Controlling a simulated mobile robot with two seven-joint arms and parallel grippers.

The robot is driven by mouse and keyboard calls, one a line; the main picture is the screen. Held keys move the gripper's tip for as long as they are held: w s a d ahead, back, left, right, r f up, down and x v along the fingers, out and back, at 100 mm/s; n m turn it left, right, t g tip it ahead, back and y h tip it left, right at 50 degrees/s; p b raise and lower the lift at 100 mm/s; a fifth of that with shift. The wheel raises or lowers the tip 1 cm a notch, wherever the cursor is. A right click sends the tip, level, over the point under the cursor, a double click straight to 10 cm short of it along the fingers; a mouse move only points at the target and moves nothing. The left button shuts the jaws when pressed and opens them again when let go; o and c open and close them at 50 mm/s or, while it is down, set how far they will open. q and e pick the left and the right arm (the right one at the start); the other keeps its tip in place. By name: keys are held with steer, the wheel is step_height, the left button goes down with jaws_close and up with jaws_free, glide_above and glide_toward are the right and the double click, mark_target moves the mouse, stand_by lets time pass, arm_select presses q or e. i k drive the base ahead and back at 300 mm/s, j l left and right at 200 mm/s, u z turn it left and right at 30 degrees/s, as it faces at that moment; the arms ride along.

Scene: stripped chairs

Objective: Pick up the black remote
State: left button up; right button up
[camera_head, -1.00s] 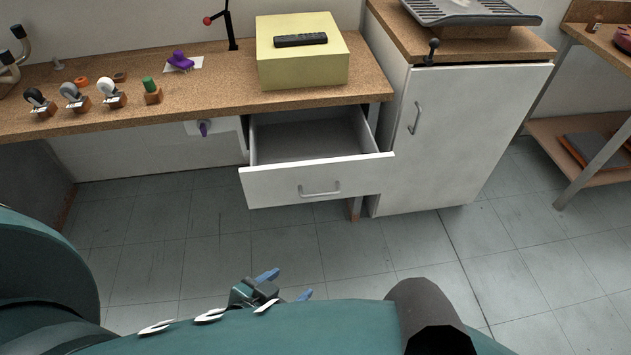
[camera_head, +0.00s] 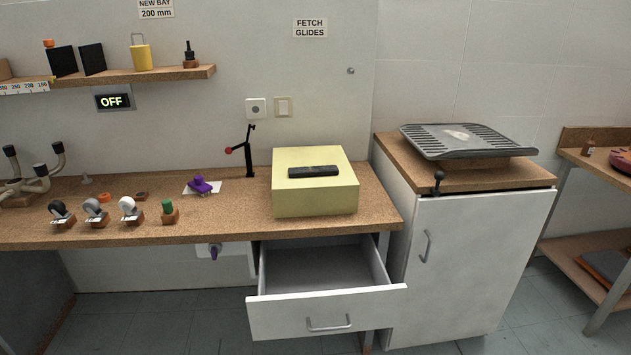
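The black remote (camera_head: 313,171) lies flat on top of a pale yellow box (camera_head: 315,200). The box stands on the brown speckled worktop (camera_head: 235,217), near its right end. Neither of my grippers shows in the head view at this moment.
An open white drawer (camera_head: 327,312) juts out below the box. A black stand with a red ball (camera_head: 247,152) is left of the box. A white cabinet (camera_head: 460,265) with a grey slotted tray (camera_head: 467,141) stands to the right. Several small items line the worktop's left side.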

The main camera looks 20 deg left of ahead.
mark_target(322, 171)
steer(key=i+j+u, duration=0.1)
steer(key=j+u, duration=0.3)
steer(key=i+j+u, duration=0.2)
steer(key=j+u, duration=0.15)
steer(key=i+j+u, duration=0.2)
steer(key=j+u, duration=0.2)
steer(key=i+j+u, duration=0.2)
steer(key=u, duration=0.15)
steer(key=i+z, duration=0.15)
steer(key=z, duration=0.35)
steer(key=j+z, duration=0.15)
steer(key=z, duration=0.3)
steer(key=i+j+z, duration=0.15)
steer(key=z, duration=0.35)
